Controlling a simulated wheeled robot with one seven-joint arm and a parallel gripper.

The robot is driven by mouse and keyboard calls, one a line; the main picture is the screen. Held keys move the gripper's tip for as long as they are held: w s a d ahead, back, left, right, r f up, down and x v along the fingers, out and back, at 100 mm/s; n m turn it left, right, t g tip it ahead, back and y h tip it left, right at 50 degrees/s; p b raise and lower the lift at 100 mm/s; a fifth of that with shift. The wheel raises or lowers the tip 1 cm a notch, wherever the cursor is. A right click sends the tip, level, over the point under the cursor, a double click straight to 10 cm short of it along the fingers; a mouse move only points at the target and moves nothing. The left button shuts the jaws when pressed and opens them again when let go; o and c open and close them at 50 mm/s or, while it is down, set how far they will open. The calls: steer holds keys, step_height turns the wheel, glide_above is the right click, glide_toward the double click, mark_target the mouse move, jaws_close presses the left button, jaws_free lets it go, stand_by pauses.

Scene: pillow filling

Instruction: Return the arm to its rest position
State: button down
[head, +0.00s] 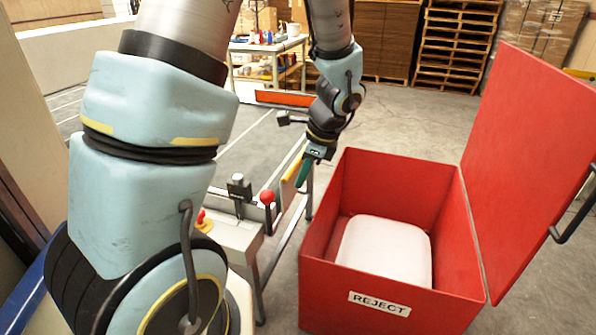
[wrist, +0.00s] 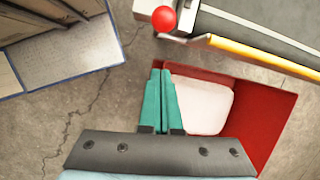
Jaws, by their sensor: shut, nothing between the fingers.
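My gripper (head: 303,174) hangs from my arm near the left wall of the red reject bin, with its green fingers pointing down. In the wrist view my gripper (wrist: 160,75) shows its green fingers together and empty. The red bin (head: 320,275) has its lid standing open at the right and a "REJECT" label on its front. A white pillow-like item (head: 385,252) lies inside the bin; it also shows in the wrist view (wrist: 202,102), beside the fingers and partly hidden by them.
A conveyor frame with a yellow rail (head: 292,163) and a red ball knob (head: 267,197) stands left of the bin. A worktable (head: 268,46) and wooden pallets (head: 450,45) are at the back. Grey floor is clear behind the bin.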

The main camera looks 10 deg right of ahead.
steer(key=s+a+r+n+h, duration=0.1)
steer(key=s+a+r+n, duration=0.1)
steer(key=a+n, duration=0.6)
steer(key=s+a+r+n+h, duration=0.2)
steer(key=a+n, duration=0.6)
steer(key=n, duration=0.5)
steer(key=shift+s+a+r+g, duration=0.2)
steer(key=shift+s+r+g, duration=0.3)
steer(key=shift+r, duration=0.45)
